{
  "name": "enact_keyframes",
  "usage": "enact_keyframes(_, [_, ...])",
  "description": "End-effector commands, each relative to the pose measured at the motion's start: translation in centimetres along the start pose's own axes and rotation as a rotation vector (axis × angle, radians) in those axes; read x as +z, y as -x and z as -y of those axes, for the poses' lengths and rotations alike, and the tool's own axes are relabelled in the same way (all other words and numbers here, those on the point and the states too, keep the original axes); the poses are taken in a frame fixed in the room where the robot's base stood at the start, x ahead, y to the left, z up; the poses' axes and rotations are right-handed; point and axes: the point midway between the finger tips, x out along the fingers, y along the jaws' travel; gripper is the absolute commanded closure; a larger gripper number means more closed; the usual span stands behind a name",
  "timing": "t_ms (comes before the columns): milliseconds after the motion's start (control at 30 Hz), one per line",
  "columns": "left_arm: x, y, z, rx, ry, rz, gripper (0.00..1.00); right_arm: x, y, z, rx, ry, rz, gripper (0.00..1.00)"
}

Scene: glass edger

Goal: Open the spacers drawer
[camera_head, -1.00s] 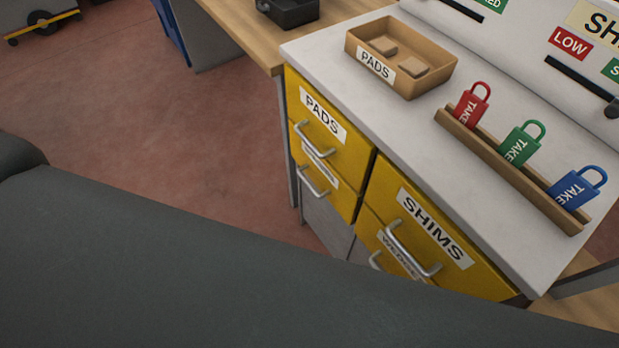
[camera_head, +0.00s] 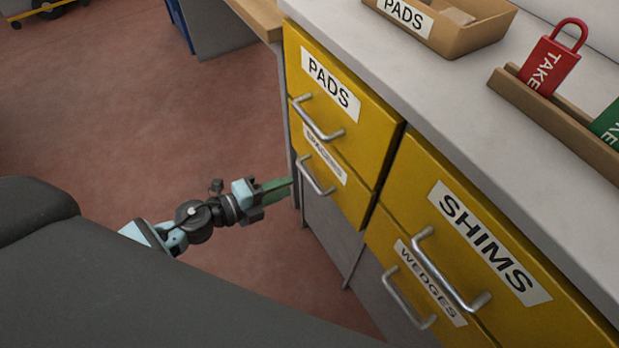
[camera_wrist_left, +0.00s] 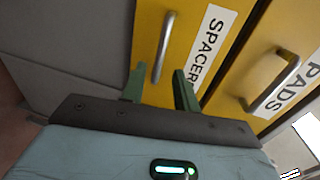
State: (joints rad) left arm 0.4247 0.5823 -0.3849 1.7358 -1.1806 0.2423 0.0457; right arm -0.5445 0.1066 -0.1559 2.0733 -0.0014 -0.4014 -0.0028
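The spacers drawer (camera_head: 350,193) is yellow with a white label and a metal bar handle (camera_head: 315,174). It is shut, below the pads drawer (camera_head: 365,118). In the left wrist view the spacers drawer (camera_wrist_left: 150,40) shows its label, and its handle (camera_wrist_left: 163,48) stands upright in the picture, just beyond the fingertips and between their lines. My left gripper (camera_head: 290,183) has green fingers pointing at the handle from the left. In the left wrist view the left gripper (camera_wrist_left: 158,78) is open, with nothing between its fingers. My right gripper is not in view.
The shims drawer (camera_head: 470,250) and wedges drawer (camera_head: 415,275) are to the right, both shut. On the grey cabinet top stand a pads tray (camera_head: 455,40) and a rack (camera_head: 560,125) with a red padlock (camera_head: 550,62) and a green one. Floor left of the cabinet is clear.

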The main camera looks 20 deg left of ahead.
Motion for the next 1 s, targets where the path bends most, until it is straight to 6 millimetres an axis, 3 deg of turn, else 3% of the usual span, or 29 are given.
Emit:
enact_keyframes(167, [0.0, -1.2, 0.1, -0.003, 0.001, 0.001, 0.69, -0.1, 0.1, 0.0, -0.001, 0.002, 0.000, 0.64])
enact_keyframes(600, [0.0, -7.0, 0.1, -0.002, 0.004, 0.002, 0.69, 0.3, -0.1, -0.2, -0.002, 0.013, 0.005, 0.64])
enact_keyframes(1000, [0.0, -7.8, 0.1, -0.001, 0.004, 0.002, 0.69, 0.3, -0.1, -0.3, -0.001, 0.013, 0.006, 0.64])
